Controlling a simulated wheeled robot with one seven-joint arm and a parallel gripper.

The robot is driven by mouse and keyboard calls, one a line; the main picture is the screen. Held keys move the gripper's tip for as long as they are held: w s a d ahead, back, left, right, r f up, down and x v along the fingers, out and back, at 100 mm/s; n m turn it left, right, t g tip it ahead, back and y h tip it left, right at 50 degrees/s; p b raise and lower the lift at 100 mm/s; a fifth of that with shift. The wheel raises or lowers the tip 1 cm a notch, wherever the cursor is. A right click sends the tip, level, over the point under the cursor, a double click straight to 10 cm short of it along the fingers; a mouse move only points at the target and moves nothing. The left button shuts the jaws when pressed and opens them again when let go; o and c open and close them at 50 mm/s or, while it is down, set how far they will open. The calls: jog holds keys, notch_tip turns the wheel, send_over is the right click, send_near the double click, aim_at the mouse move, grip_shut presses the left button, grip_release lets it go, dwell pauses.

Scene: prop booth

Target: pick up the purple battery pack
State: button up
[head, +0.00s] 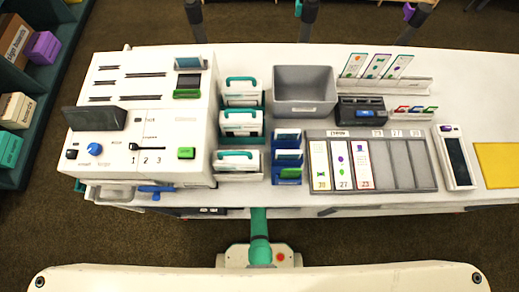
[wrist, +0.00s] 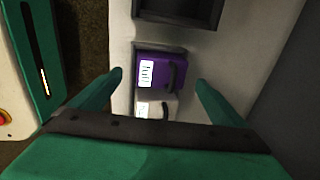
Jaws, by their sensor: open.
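The purple battery pack (wrist: 152,71) shows in the wrist view. It has a white label on its left and a dark handle on its right, and sits in a recess of a pale panel. My gripper (wrist: 159,78) is open, with one green finger on each side of the pack in the picture. The fingers look apart from it; the depth between them is hard to tell. In the head view the pack and my fingers are not visible; my green arm runs to the table's front edge.
A white pack (wrist: 153,107) sits directly below the purple one. A dark recess (wrist: 180,10) is above. The table (head: 465,95) carries a white console (head: 125,165), a grey bin (head: 304,107) and a card tray (head: 424,186). A shelf with a purple box (head: 43,48) stands left.

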jog(key=shift+w+a+f, duration=0.1)
jog(key=shift+w+f, duration=0.1)
jog(key=shift+f, duration=0.55)
jog(key=shift+w+d+f, duration=0.1)
jog(key=shift+w+f, duration=0.05)
jog(key=shift+f, duration=0.65)
jog(key=shift+w+a+f, duration=0.1)
jog(key=shift+w+f, duration=0.1)
jog(key=shift+f, duration=0.55)
jog(key=shift+s, duration=0.1)
jog(key=c, duration=2.3)
jog(key=shift+c, duration=0.2)
jog(key=shift+r, duration=0.2)
grip_shut()
jog(key=shift+r, duration=0.6)
jog(key=s+d+r, duration=0.4)
jog(key=s+r, duration=0.7)
jog(key=s, duration=0.2)
jog(key=shift+r, duration=0.25)
jog(key=shift+s, duration=0.1)
